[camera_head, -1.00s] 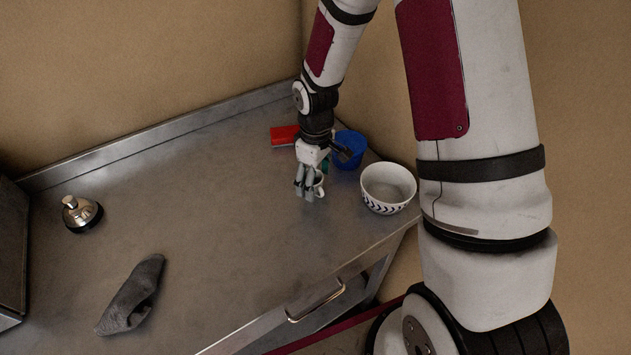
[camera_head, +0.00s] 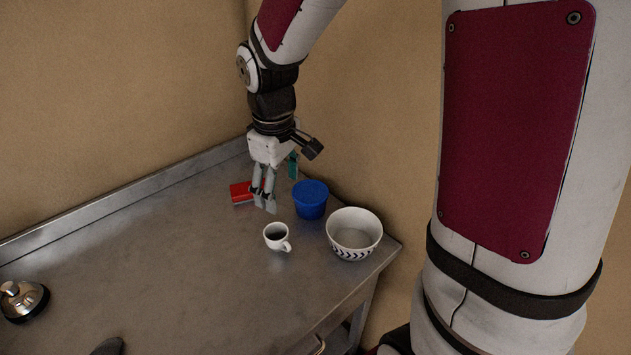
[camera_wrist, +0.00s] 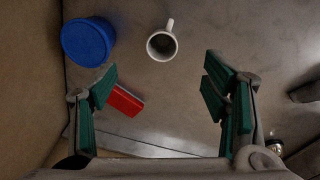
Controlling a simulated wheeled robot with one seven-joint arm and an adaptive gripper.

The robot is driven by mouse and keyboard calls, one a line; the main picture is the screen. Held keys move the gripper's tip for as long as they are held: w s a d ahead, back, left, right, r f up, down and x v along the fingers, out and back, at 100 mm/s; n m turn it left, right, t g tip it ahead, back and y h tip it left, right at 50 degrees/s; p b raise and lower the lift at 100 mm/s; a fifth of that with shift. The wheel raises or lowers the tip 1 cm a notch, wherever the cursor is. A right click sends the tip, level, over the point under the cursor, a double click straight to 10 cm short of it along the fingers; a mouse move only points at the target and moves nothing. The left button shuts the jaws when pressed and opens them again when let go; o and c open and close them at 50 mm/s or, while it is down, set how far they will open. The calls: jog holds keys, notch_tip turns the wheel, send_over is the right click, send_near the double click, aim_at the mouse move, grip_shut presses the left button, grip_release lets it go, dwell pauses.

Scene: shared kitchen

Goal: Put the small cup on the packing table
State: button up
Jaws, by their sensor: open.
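The small white cup (camera_head: 276,237) stands upright on the metal table (camera_head: 190,265), its handle toward the front right, with something dark inside or a shadowed interior. In the wrist view the cup (camera_wrist: 161,45) is beyond the fingertips, roughly centred between them, with its handle pointing up. My gripper (camera_head: 265,203) points down above the table, behind and slightly left of the cup and apart from it. In the wrist view my gripper (camera_wrist: 160,88) has its green-padded fingers spread wide with nothing between them. I cannot tell whether this table is the packing table.
A blue tub (camera_head: 310,200) and a patterned white bowl (camera_head: 354,236) stand close right of the cup. A red object (camera_head: 241,193) lies behind, near my fingers. A metal bell-like object (camera_head: 22,300) is far left. The table's left middle is clear.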

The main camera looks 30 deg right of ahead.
jog(key=s+r+m+t, duration=0.4)
jog(key=s+r+m, duration=0.2)
jog(key=s+r, duration=0.8)
jog(key=shift+s+a+r+t, duration=0.15)
jog(key=shift+s+a+t, duration=0.25)
jog(key=shift+s, duration=1.35)
